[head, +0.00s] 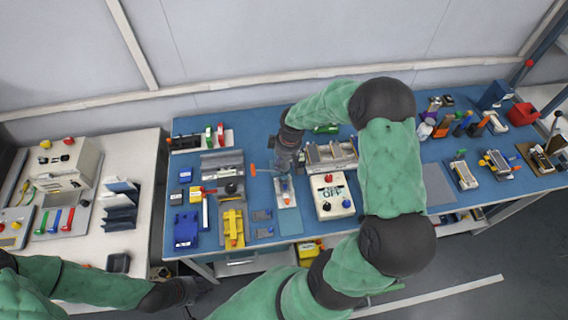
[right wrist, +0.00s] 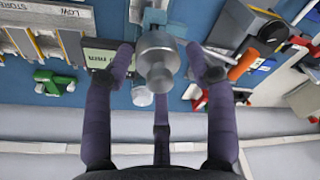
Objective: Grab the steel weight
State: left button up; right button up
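The steel weight (right wrist: 157,55) is a shiny grey cylinder with a knob, seen end-on in the right wrist view. It stands between the fingers of my right gripper (right wrist: 160,62). Gaps show between the weight and the fingers, more clearly on the right, so the gripper looks open around it. In the head view my right gripper (head: 285,170) points down over the blue bench, and it and the arm mostly hide the weight. My left gripper (head: 190,291) is low at the left, off the bench front; its fingers are too small and dark to read.
A second small metal cylinder (right wrist: 142,96) shows close to the weight. A white box with a red button (head: 333,196) stands right of my right gripper. A red-orange handled tool (head: 253,169) lies to its left. A metal tray (head: 330,154) is behind the box.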

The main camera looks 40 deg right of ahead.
grip_shut()
jog(key=shift+r, duration=0.15)
